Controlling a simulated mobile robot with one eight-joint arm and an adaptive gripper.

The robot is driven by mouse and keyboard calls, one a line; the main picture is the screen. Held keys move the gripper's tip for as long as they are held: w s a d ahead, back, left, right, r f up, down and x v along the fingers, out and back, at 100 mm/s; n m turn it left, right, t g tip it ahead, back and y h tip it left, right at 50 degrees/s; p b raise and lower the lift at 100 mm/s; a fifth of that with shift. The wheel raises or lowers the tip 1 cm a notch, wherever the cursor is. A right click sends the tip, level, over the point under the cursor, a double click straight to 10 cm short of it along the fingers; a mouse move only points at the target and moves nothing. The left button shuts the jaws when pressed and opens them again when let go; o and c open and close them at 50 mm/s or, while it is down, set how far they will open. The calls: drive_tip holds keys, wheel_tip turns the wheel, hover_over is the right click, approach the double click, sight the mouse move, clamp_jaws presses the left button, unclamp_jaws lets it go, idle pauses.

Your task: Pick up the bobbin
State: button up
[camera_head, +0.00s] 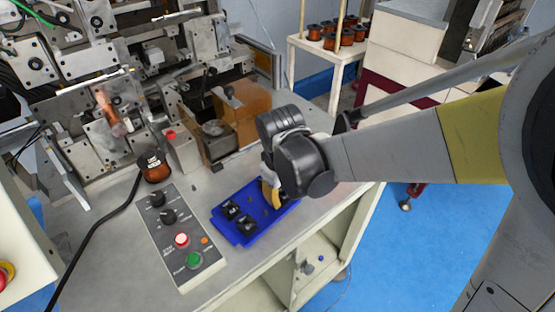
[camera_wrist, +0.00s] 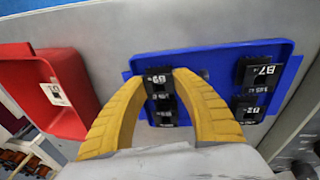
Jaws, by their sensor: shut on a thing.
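A black bobbin (camera_wrist: 159,83) with a white label sits between the two yellow fingers of my gripper (camera_wrist: 161,76) in the wrist view. The fingers are shut on its sides. It is over the blue tray (camera_wrist: 205,60); I cannot tell whether it touches the tray floor. More black labelled pieces show just below it between the fingers. In the head view my gripper (camera_head: 271,193) points down at the right part of the blue tray (camera_head: 243,238), and its body hides the held bobbin. Two other black bobbins (camera_head: 231,210) lie in the tray's left part; they show at the right in the wrist view (camera_wrist: 262,73).
A red bin (camera_wrist: 68,112) is left of the tray in the wrist view. A control panel (camera_head: 180,238) with knobs and buttons is left of the tray. The winding machine (camera_head: 95,95) stands behind. A copper-wound spool (camera_head: 155,168) stands near the panel. The table edge is close in front.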

drive_tip(key=shift+r+p, duration=0.3)
drive_tip(key=shift+r, duration=0.3)
drive_tip(key=r+p, duration=0.1)
drive_tip(key=r, duration=0.1)
drive_tip(key=d+r+p, duration=0.1)
drive_tip(key=r, duration=0.1)
drive_tip(key=shift+s+d, duration=0.1)
drive_tip(key=shift+s, duration=0.1)
drive_tip(key=s+d+r+p, duration=0.1)
drive_tip(key=d, duration=0.2)
drive_tip(key=s+d+r+p, duration=0.1)
drive_tip(key=d+r, duration=0.1)
drive_tip(key=d, duration=0.1)
drive_tip(key=s+d+r+p, duration=0.1)
drive_tip(key=d+r, duration=0.1)
drive_tip(key=d, duration=0.1)
drive_tip(key=shift+s+d+r, duration=0.1)
drive_tip(key=shift+r, duration=0.15)
drive_tip(key=shift+s+d+r, duration=0.15)
drive_tip(key=shift+d+r, duration=0.05)
drive_tip(key=shift+d, duration=0.15)
drive_tip(key=shift+f, duration=0.1)
